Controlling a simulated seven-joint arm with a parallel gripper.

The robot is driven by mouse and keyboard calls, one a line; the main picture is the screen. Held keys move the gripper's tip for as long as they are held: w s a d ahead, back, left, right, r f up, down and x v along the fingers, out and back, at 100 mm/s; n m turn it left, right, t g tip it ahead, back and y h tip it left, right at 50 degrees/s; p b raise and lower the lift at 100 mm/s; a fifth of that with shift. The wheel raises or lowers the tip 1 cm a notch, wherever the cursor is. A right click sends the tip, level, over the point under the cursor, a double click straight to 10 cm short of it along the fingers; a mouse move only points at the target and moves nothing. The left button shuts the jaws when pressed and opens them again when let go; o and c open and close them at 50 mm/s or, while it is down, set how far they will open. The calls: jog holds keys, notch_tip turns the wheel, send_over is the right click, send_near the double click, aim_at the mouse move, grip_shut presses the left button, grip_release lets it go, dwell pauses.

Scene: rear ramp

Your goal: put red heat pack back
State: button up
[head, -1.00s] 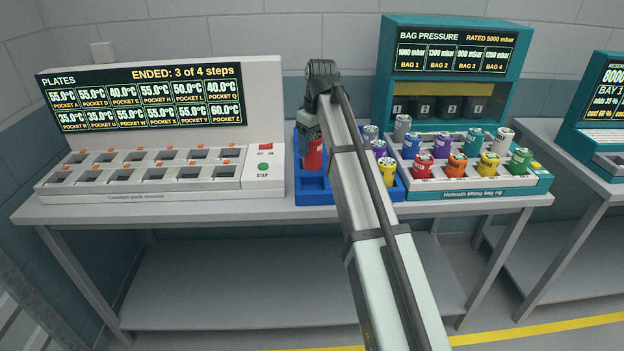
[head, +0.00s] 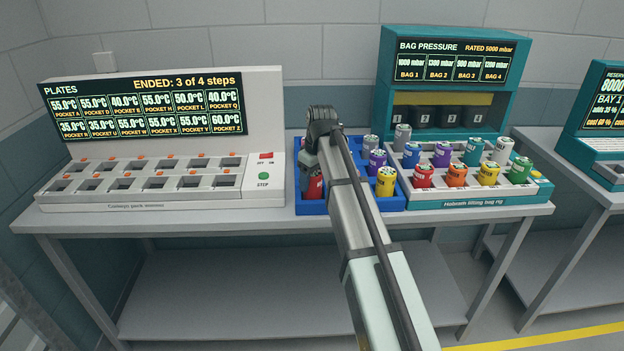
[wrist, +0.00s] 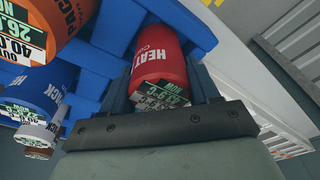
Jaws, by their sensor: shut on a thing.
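My gripper (wrist: 162,88) is shut on the red heat pack (wrist: 157,58), with a finger on each side of it. In the head view the pack (head: 313,187) is upright, low in the front left of the blue tray (head: 308,209). The tray's blue walls (wrist: 193,27) are beside the pack in the wrist view. I cannot tell whether the pack rests on the tray's floor. My arm hides part of the tray and most of my gripper in the head view.
Purple (head: 377,160) and yellow (head: 386,181) packs stand in the tray's right side. The rig (head: 455,203) at right holds several coloured packs, including another red one (head: 423,177). The white pack warmer (head: 150,197) at left has empty pockets.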

jog(key=o, duration=1.4)
jog(key=shift+f, duration=0.15)
jog(key=shift+c, duration=0.2)
jog(key=r, duration=0.4)
jog(key=s+d+r, duration=0.1)
jog(key=r, duration=0.7)
jog(key=shift+s+d+r, duration=0.1)
jog(key=shift+s+d, duration=0.05)
